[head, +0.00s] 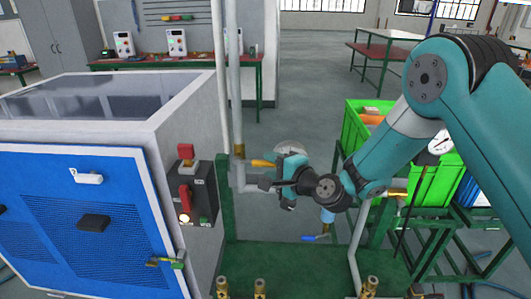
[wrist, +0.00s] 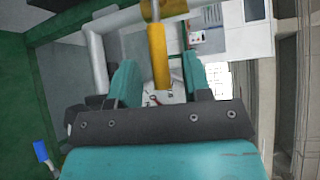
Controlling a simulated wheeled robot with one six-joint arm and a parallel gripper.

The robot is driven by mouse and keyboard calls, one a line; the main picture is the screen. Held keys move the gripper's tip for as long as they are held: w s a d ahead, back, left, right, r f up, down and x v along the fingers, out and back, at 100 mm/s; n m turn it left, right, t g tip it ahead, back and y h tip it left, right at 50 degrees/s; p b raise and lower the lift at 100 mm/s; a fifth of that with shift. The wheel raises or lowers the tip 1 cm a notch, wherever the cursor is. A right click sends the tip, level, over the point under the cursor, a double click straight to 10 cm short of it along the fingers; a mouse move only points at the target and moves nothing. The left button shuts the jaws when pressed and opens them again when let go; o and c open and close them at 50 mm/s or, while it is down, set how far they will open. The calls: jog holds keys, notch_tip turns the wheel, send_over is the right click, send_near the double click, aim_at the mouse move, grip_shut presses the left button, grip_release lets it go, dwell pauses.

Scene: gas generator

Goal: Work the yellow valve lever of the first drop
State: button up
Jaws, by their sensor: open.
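The yellow valve lever (head: 261,163) sticks out to the right from the brass valve (head: 238,152) on the left grey vertical pipe. My gripper (head: 274,174) is open close to the lever's free end. In the wrist view the yellow lever (wrist: 158,55) reaches down between the two teal fingers of my gripper (wrist: 159,82), with gaps showing on both sides. The fingers are not closed on it. How deep the lever lies between them is hard to tell.
A second yellow lever (head: 394,193) is by the right pipe. A blue-handled valve (head: 315,237) hangs below my gripper. A switch box (head: 190,190) is on the blue-fronted generator (head: 85,225) at the left. Green crates (head: 432,185) stand behind my arm.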

aim_at(257, 162)
jog(key=shift+p+x, duration=0.3)
jog(key=shift+x, duration=1.05)
grip_shut()
jog(key=shift+r, duration=0.1)
